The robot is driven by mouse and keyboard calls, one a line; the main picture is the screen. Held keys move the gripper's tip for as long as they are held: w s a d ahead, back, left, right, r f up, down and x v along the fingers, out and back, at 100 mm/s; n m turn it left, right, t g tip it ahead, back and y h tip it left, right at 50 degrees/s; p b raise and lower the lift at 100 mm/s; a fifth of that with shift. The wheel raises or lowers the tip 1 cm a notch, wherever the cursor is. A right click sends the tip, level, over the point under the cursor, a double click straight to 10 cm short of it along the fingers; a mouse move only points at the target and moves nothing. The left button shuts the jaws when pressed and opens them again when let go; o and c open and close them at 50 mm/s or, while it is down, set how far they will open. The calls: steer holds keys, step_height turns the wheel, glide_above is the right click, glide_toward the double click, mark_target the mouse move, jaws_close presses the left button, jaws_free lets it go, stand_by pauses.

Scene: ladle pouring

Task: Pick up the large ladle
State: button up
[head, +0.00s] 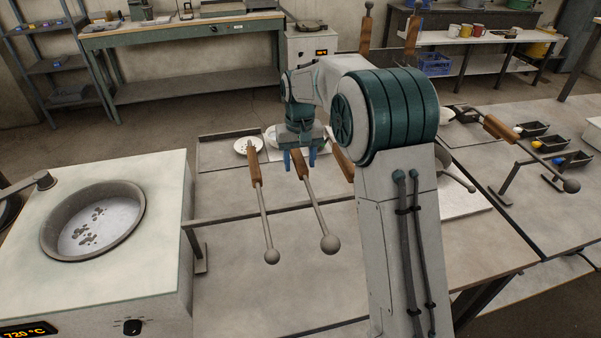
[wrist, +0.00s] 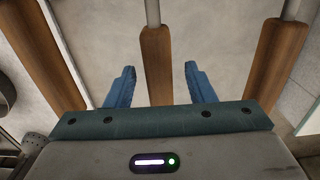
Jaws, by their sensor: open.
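Ladles with wooden handles and grey round ends lie across a metal bar on the table. The left ladle (head: 261,215) has a smaller round end. The middle ladle (head: 318,208) has a bigger one and looks like the large ladle. The wooden handle of a third ladle (head: 341,162) shows to the right, the rest mostly hidden by my arm. My gripper (head: 300,160) is open at the middle ladle's handle. In the wrist view, the middle handle (wrist: 157,65) lies between the blue fingers, with gaps on both sides. The other handles (wrist: 45,50) (wrist: 272,55) lie outside the fingers.
A furnace (head: 150,235) with a round pot (head: 92,220) stands at the left. The metal bar (head: 270,211) runs under the ladles. A small white dish (head: 247,146) sits behind them. Another rod with a ball end (head: 540,155) rests on a stand at the right.

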step_height(320, 180, down, 2)
steer(key=shift+f, duration=0.2)
jaws_close()
steer(key=shift+w+r, duration=0.1)
steer(key=shift+r, duration=0.05)
steer(key=shift+r, duration=0.1)
steer(key=shift+r, duration=0.55)
step_height(320, 180, up, 3)
steer(key=shift+d+r, duration=0.1)
steer(key=shift+d, duration=0.05)
steer(key=s+d+r+b, duration=0.2)
steer(key=s+d+r, duration=0.4)
steer(key=s, duration=0.3)
steer(key=shift+s+d+r, duration=0.15)
steer(key=shift+d+r, duration=0.15)
steer(key=shift+d, duration=0.15)
